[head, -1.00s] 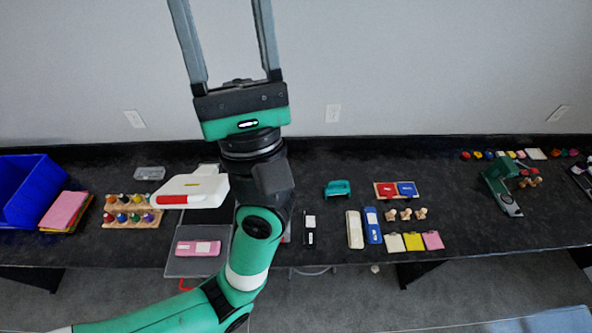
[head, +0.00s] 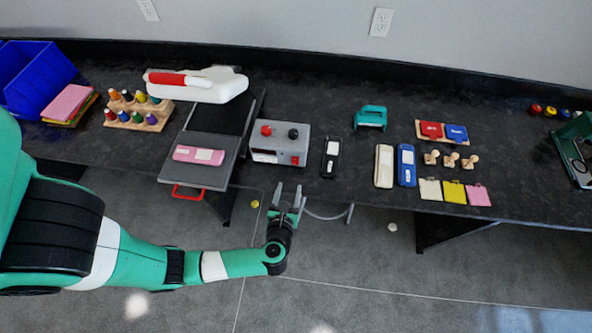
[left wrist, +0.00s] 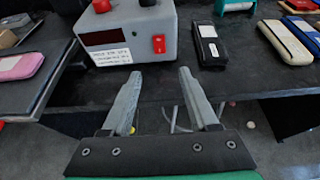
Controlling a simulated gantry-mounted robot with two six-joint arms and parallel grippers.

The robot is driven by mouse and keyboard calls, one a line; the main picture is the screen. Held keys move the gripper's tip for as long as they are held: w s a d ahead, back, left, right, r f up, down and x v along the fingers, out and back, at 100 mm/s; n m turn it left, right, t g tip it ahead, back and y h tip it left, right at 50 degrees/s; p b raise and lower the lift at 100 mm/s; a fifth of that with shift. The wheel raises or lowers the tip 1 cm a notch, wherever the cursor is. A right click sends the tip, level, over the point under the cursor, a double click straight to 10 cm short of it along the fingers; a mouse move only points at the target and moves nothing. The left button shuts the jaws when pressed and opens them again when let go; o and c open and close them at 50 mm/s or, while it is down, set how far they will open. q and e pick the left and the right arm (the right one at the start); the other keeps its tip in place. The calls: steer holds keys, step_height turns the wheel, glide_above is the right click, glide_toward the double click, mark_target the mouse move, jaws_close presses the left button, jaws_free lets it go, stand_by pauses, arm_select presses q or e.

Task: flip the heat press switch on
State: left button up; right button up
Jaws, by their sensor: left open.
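The heat press has a white upper part with a red handle (head: 205,84) and a dark lower plate (head: 215,175). Beside it stands a grey control box (head: 280,146) with a red knob and a black knob on top. In the left wrist view the box (left wrist: 130,32) shows a dark display, a white label and a red rocker switch (left wrist: 158,43) on its front. My left gripper (head: 288,190) is open and empty in front of the table edge, below the box. In the left wrist view its fingers (left wrist: 160,76) point towards the switch, apart from it. My right gripper is out of view.
A pink case (head: 190,154) lies on the press plate. Right of the box lie a black case (head: 330,156), a cream case (head: 383,166) and a blue case (head: 406,166). A teal tool (head: 370,118) sits behind. The table's front edge is close to my gripper.

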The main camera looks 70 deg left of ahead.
mark_target(295, 163)
arm_select(q)
steer(key=b+x, duration=0.2)
steer(key=x, duration=0.8)
steer(key=shift+a+b, duration=0.25)
steer(key=shift+b, duration=0.1)
steer(key=shift+w+a+f, duration=0.15)
steer(key=shift+w+a, duration=0.2)
steer(key=shift+a, duration=0.1)
jaws_close()
